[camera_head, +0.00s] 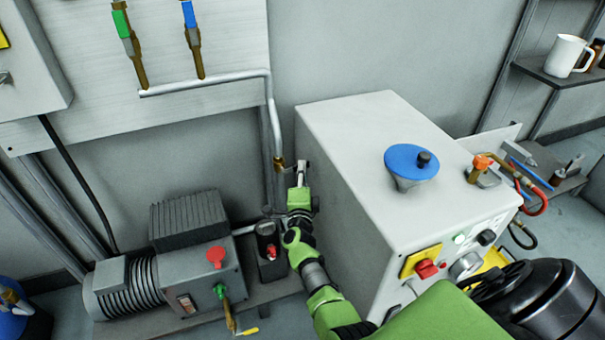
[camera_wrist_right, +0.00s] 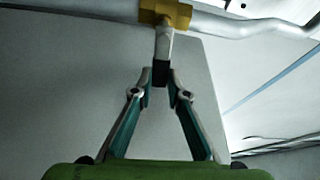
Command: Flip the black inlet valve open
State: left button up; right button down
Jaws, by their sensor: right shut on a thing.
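The inlet valve has a brass body (camera_wrist_right: 165,13) on a grey pipe. In the wrist view, a pale lever with a black end (camera_wrist_right: 161,72) comes down from it toward me. My right gripper (camera_wrist_right: 160,84) is shut on the black end, with one finger on each side. In the head view, the brass valve body (camera_head: 279,163) sits on the pipe at the left side of the light grey machine, and my right gripper (camera_head: 299,185) is beside it. The lever is hard to make out there. My left gripper is not in view.
The grey machine (camera_head: 345,130), with a blue round knob (camera_head: 411,161) on top, stands close to the right of my arm. A motor pump (camera_head: 165,280) with red and green valves is at the lower left. Green and blue handled valves (camera_head: 121,24) hang on the wall panel.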

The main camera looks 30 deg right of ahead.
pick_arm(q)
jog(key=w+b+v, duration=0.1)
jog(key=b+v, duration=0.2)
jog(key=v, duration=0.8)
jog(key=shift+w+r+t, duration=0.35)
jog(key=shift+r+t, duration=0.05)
pick_arm(e)
jog(key=a+r+n+t+y, duration=0.2)
jog(key=n+t, duration=0.1)
jog(key=n, duration=0.7)
jog(key=w+a+r+n+t+y, duration=0.1)
jog(key=a+r+n+t+y, duration=0.2)
jog(key=n, duration=0.8)
jog(key=shift+w+t, duration=0.15)
jog(key=shift+t, duration=0.45)
jog(key=shift+n+y, duration=0.3)
jog(key=shift+y, duration=0.1)
jog(key=c, duration=2.1)
grip_release()
jog(key=shift+o, duration=0.7)
jog(key=shift+w+a+f, duration=0.1)
jog(key=v, duration=1.2)
